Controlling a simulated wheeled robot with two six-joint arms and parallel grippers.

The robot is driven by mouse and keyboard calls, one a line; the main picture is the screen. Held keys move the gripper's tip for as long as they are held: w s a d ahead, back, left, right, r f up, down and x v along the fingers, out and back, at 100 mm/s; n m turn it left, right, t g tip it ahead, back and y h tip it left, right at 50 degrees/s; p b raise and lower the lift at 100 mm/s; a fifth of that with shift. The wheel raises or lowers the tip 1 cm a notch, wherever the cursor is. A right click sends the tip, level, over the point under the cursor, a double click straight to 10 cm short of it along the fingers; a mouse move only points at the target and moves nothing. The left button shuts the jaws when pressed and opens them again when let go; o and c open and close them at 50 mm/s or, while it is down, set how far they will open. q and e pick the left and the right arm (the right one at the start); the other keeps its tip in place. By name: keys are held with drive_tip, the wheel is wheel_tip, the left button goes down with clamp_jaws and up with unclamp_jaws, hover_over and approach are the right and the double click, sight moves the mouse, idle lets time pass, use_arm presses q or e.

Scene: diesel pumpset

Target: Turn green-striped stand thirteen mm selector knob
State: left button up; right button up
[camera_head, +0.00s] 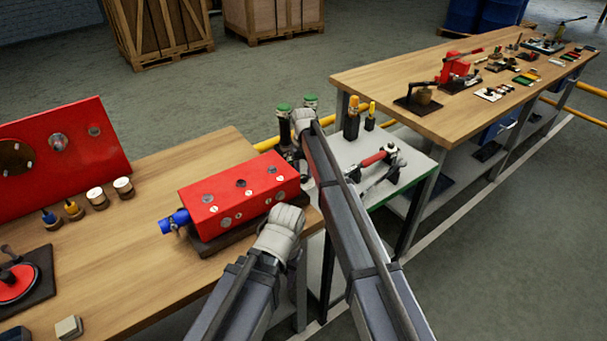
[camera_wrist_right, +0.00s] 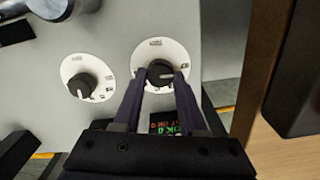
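In the right wrist view a dark selector knob (camera_wrist_right: 160,73) sits on a round white dial on a pale grey panel. The two fingertips of my right gripper (camera_wrist_right: 161,78) lie on either side of this knob; I cannot tell whether they touch it. In the head view my right gripper (camera_head: 303,123) is beside a small stand with green tops (camera_head: 283,109), and my own arm hides much of that area. The stripe and size marking are not readable. My left gripper (camera_head: 280,232) is at the front right of a red box, its fingers mostly hidden.
A second dial knob (camera_wrist_right: 83,85) is left of the first, with a small lit display (camera_wrist_right: 163,128) below. The red box (camera_head: 239,197) stands on the wooden table (camera_head: 130,265). A pale side table (camera_head: 385,165) holds tools at the right.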

sight(304, 177)
drive_tip(key=o, duration=0.5)
drive_tip(key=shift+c, duration=0.2)
drive_tip(key=shift+r, duration=0.1)
wheel_tip(304, 177, up, 8)
drive_tip(key=p, duration=0.8)
use_arm(q)
wheel_tip(304, 177, up, 8)
drive_tip(key=shift+f, duration=0.15)
use_arm(e)
drive_tip(key=shift+f, duration=0.2)
